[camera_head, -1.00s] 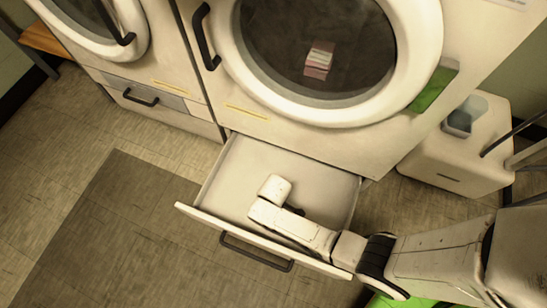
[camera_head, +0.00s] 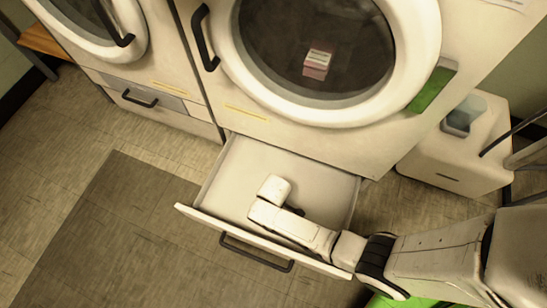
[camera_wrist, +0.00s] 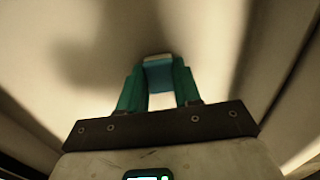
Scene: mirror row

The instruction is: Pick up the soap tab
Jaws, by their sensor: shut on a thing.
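The soap tab (camera_wrist: 158,77) shows in the wrist view as a small blue block with a pale edge. It sits between the tips of my teal fingers. My gripper (camera_wrist: 159,72) is shut on it, low inside the open drawer (camera_head: 232,168) under the right washer. In the head view my white arm reaches in over the drawer's front edge from the right. My wrist hides the fingers and the tab there.
The drawer's walls and its front with a dark handle (camera_head: 257,252) surround my gripper. A round washer door (camera_head: 420,75) is above; its glass shows a pink and white box (camera_head: 317,64). A white cabinet (camera_head: 455,160) with a clear container (camera_head: 465,115) stands right.

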